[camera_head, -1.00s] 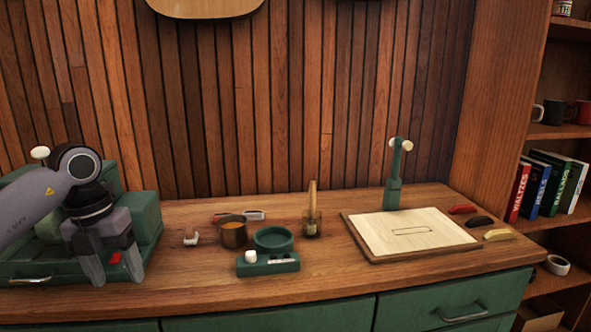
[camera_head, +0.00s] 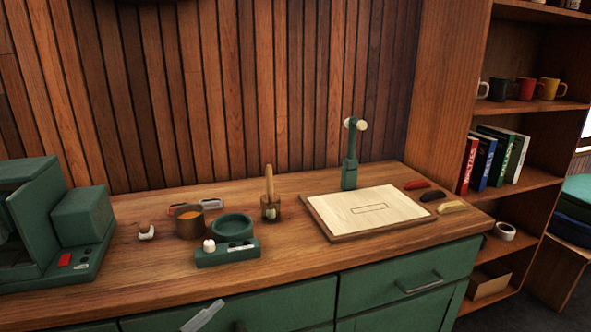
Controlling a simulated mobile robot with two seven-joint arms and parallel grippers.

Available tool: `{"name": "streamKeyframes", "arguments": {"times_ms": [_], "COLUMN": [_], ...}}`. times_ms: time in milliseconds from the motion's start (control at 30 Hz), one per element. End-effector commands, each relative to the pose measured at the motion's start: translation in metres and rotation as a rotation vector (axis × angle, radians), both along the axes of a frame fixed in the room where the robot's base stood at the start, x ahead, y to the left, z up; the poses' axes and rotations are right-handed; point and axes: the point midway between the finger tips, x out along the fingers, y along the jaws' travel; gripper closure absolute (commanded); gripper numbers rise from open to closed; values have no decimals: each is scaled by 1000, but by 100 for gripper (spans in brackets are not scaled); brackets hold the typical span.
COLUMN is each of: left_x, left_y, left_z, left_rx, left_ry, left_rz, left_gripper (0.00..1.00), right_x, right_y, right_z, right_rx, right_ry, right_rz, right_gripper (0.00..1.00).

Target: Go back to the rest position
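The task names no object to handle. Neither of my grippers can be made out in the head view. My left arm, which stood in front of the green machine (camera_head: 80,216) at the left, is gone from there, and the machine shows unblocked. A small pale grey piece (camera_head: 203,316) shows at the bottom edge, low in front of the cabinet; I cannot tell whether it belongs to one of my arms.
The wooden counter (camera_head: 290,251) carries a copper cup (camera_head: 189,223), a green device with a round dish (camera_head: 227,252), a brush in a jar (camera_head: 270,207), a board with a pale sheet (camera_head: 385,206) and a green stand (camera_head: 350,165). Shelves (camera_head: 529,180) stand at right.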

Motion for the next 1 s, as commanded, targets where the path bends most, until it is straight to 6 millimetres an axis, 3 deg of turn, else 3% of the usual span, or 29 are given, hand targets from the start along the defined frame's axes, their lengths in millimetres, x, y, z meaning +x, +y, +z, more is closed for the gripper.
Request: {"name": "streamKeyframes", "arguments": {"times_ms": [167,300,400,500,667,1000], "left_x": [-17,-56,-92,-123,-149,-150], "left_y": [40,67,79,84,87,87], "left_z": [-75,-143,-184,-212,-230,-231], "left_rx": [-167,-241,-270,-284,-292,-294], "left_ry": [381,703,907,1059,1176,1182], "left_rz": [295,487,583,642,681,683], "left_gripper": [35,35,35,35,35,35], "right_x": [0,0,0,0,-1,-1], "right_y": [0,0,0,0,0,0], "right_z": [0,0,0,0,0,0], "right_rx": [0,0,0,0,0,0], "right_ry": [1,1,1,1,1,1], "right_rz": [0,0,0,0,0,0], "right_gripper": [57,57,57,57,57,57]}}
